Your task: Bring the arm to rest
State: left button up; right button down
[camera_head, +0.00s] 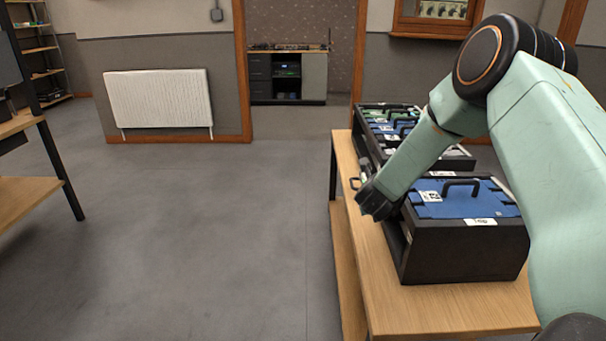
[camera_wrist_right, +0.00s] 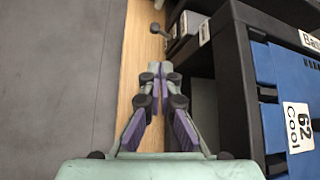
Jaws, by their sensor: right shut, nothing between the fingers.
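My right arm (camera_head: 440,135) comes in from the right and reaches down to the left over the wooden table (camera_head: 440,310). My right gripper (camera_head: 372,207) is at the left side of a black case with a blue top (camera_head: 465,250). In the wrist view the gripper (camera_wrist_right: 160,78) is shut and empty, above the wood strip beside the case. The case's blue panel (camera_wrist_right: 268,95) bears a white label (camera_wrist_right: 298,127) reading "62 Cool". I cannot tell whether the fingers touch the case. My left gripper is not in view.
A second black case with blue and green panels (camera_head: 385,120) stands behind, partly hidden by my arm. A small dark knob (camera_wrist_right: 157,29) sticks out ahead of the fingers. The grey floor (camera_head: 220,230) left of the table is clear. A radiator (camera_head: 158,98) hangs on the far wall.

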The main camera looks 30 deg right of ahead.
jog(key=a+f+n, duration=0.1)
jog(key=n, duration=0.3)
jog(key=s+a+f+n+y, duration=0.1)
jog(key=a+n, duration=0.1)
jog(key=n, duration=0.2)
jog(key=s+a+f+n, duration=0.1)
jog(key=a+n, duration=0.1)
jog(key=n, duration=0.2)
jog(key=shift+s+n+y, duration=0.15)
jog(key=shift+n+y, duration=0.15)
jog(key=s+a+f+n+g+y, duration=0.25)
jog(key=s+a+f+n, duration=0.65)
jog(key=s+a+n, duration=0.55)
jog(key=s+a+f+n+g+y, duration=0.1)
jog(key=s+n, duration=0.3)
jog(key=s, duration=0.4)
jog(key=s+a+f+n+g+y, duration=0.1)
jog(key=s+a+f+n+g, duration=0.1)
jog(key=s, duration=0.5)
jog(key=s+a+f+n+g+y, duration=0.1)
jog(key=s+a+f+n+g, duration=0.1)
jog(key=s+a+n, duration=0.3)
jog(key=s+f+n, duration=0.1)
jog(key=s, duration=0.2)
jog(key=shift+s+f, duration=0.3)
